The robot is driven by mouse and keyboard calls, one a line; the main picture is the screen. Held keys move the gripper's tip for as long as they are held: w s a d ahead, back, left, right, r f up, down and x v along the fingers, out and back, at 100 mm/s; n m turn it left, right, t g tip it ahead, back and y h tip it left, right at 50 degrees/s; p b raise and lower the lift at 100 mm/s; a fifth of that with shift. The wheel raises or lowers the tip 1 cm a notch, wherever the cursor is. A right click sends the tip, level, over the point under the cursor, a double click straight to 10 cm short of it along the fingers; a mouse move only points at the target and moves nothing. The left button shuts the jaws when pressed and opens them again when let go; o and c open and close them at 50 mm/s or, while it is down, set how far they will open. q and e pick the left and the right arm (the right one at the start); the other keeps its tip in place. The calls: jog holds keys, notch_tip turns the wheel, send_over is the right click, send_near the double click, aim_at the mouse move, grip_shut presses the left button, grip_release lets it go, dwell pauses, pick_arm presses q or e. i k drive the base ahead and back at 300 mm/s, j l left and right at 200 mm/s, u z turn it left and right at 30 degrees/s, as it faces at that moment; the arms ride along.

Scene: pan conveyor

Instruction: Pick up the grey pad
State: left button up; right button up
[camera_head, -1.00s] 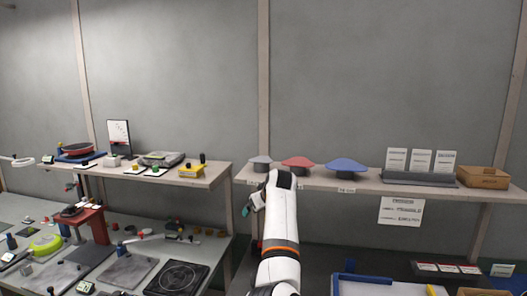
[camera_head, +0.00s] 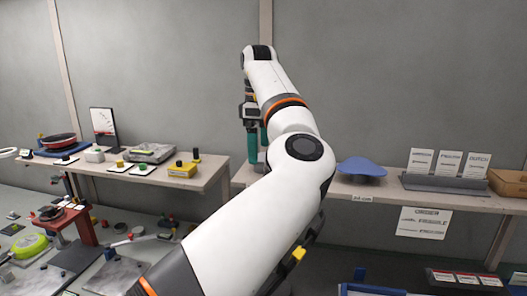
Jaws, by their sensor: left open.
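The grey pad (camera_head: 256,168) is mostly hidden behind my left arm on the right-hand shelf; only a small grey part seems to show at the shelf's left end. My left gripper (camera_head: 257,149) points down there, with its teal fingers open, directly over or around that spot. I cannot tell whether the fingers touch the pad. The white forearm covers much of the space to the right. My right gripper is out of view.
The left shelf (camera_head: 205,177) holds a yellow block (camera_head: 183,170) and other items.

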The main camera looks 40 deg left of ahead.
aim_at(261, 156)
jog(key=i+j, duration=0.65)
jog(key=j, duration=0.2)
